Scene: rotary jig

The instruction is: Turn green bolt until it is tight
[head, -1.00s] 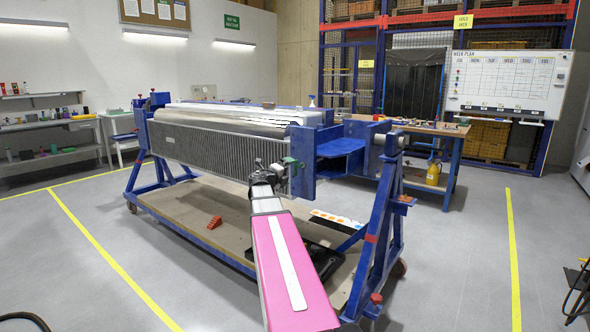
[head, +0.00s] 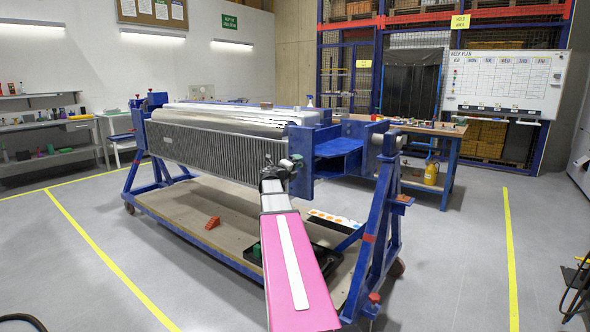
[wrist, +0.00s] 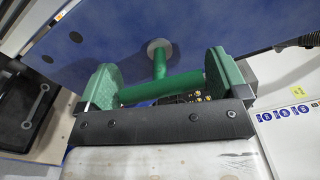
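The green bolt (wrist: 160,68) shows in the wrist view as a T shape. Its stem runs to a round grey washer or boss on a blue plate (wrist: 200,25), and its crossbar lies across my gripper's mouth. My gripper (wrist: 163,82) has its green-faced fingers wide apart, one beyond each end of the crossbar. I cannot tell whether they touch the ends. In the head view my gripper (head: 289,165) is at the blue end plate of the jig (head: 303,150), and the bolt cannot be made out there.
The jig holds a finned metal block (head: 215,148) above a wooden deck (head: 190,205). A red wedge (head: 212,222) lies on the deck. A black tray (wrist: 28,108) with a wrench shows at the left of the wrist view.

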